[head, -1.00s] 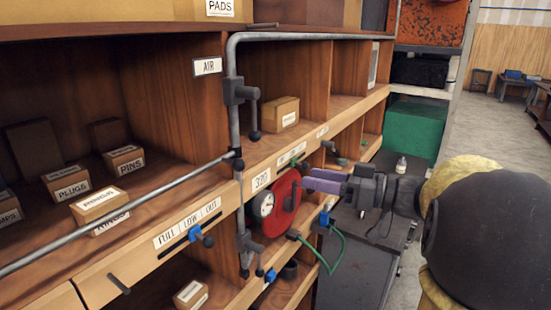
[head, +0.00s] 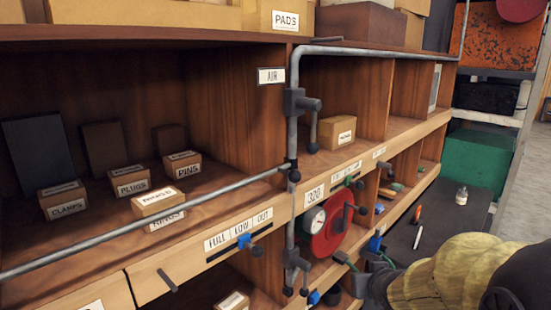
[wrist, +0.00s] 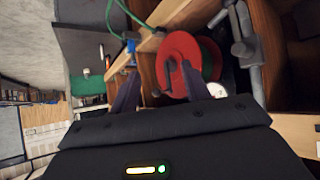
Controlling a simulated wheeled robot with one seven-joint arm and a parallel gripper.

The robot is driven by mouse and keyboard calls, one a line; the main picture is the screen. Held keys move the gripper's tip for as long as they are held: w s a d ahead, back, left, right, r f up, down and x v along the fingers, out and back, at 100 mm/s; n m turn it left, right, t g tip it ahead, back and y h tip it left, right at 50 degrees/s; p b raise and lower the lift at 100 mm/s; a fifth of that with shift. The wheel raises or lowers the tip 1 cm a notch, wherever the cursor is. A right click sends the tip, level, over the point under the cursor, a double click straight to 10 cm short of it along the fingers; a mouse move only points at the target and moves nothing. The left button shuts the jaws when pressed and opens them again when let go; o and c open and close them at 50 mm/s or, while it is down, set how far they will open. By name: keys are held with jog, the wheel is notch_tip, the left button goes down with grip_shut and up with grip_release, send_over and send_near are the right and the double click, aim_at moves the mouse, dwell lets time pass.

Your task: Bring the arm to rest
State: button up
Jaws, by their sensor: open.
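My arm, with a yellow padded sleeve (head: 455,272), reaches in from the lower right of the head view. Its dark wrist end is low beside the shelf front, and the fingers cannot be made out there. In the wrist view my gripper (wrist: 160,88) shows two purple fingers spread apart, with nothing held between them. Beyond the fingers is a red disc (wrist: 176,62) on the shelf unit. The disc (head: 330,238) also shows in the head view, with a round gauge (head: 314,221) at its left; my wrist is below and right of it.
A grey pipe (head: 293,140) with valve handles runs along the wooden shelf unit. Small labelled boxes, such as PLUGS (head: 129,181), stand on the shelf. A dark bench top (head: 440,215) holds a small bottle (head: 461,195). A green hose (wrist: 118,8) hangs near the gripper.

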jog(key=s+a+f+g, duration=0.3)
jog(key=s+f, duration=0.2)
jog(key=s, duration=0.2)
jog(key=s+a+f+g, duration=0.3)
jog(key=s+f+g, duration=0.1)
jog(key=s, duration=0.3)
jog(key=shift+s+f+g+y+b, duration=0.3)
jog(key=shift+f+y+b, duration=0.15)
jog(key=shift+f, duration=0.3)
jog(key=shift+w, duration=0.1)
jog(key=shift+c, duration=1.2)
jog(key=shift+w, duration=0.1)
